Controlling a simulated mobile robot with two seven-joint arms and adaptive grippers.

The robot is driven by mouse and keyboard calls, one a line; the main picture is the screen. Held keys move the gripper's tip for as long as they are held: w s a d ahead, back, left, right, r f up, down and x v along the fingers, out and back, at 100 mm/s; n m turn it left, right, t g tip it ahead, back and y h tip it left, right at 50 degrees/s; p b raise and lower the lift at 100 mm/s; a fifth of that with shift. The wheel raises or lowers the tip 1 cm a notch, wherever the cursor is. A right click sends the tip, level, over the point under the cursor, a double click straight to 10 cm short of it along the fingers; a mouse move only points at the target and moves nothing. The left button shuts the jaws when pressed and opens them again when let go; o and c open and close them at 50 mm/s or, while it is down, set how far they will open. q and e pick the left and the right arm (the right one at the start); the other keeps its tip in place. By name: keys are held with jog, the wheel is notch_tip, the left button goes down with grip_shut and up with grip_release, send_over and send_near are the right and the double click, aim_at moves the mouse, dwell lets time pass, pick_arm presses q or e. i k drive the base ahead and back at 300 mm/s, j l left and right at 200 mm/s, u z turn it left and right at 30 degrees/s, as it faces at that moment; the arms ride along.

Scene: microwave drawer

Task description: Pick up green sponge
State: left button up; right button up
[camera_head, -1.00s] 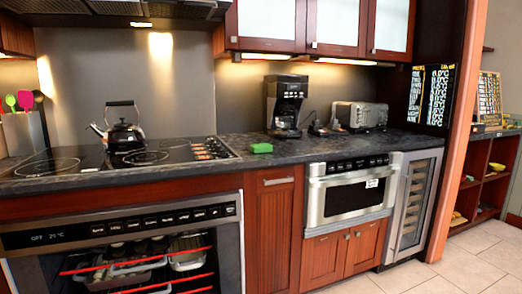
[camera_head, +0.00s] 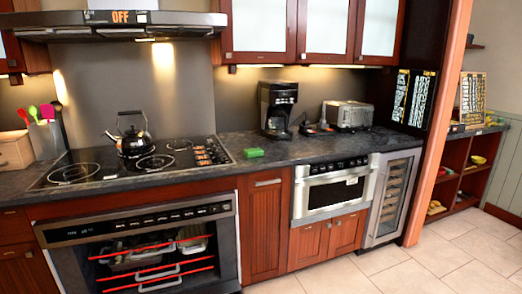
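The green sponge (camera_head: 253,153) lies flat on the dark countertop (camera_head: 300,150), just right of the cooktop and near the counter's front edge. It is a small green block with nothing on top of it. Neither of my grippers shows in the head view, and nothing is touching the sponge.
A black kettle (camera_head: 131,136) stands on the cooktop (camera_head: 90,168). A coffee maker (camera_head: 277,108) and a toaster (camera_head: 348,115) stand behind and right of the sponge. The oven (camera_head: 150,258) and microwave drawer (camera_head: 333,188) are below the counter. Tiled floor (camera_head: 400,270) is clear at lower right.

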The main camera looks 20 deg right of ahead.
aim_at(256, 152)
jog(key=i+l+z, duration=0.15)
jog(key=z, duration=0.25)
jog(key=i+l+z, duration=0.1)
jog(key=z, duration=0.3)
jog(key=i+z, duration=0.25)
jog(key=z, duration=0.15)
jog(key=i+l+z, duration=0.2)
jog(key=z, duration=0.2)
jog(key=i+l+z, duration=0.1)
jog(key=i+z, duration=0.15)
jog(key=z, duration=0.2)
jog(key=i+z, duration=0.4)
jog(key=i+u, duration=0.25)
jog(key=u, duration=0.15)
jog(key=i+u, duration=0.25)
jog(key=u, duration=0.15)
jog(key=i+l+u, duration=0.1)
jog(key=i+u, duration=0.15)
jog(key=u, duration=0.15)
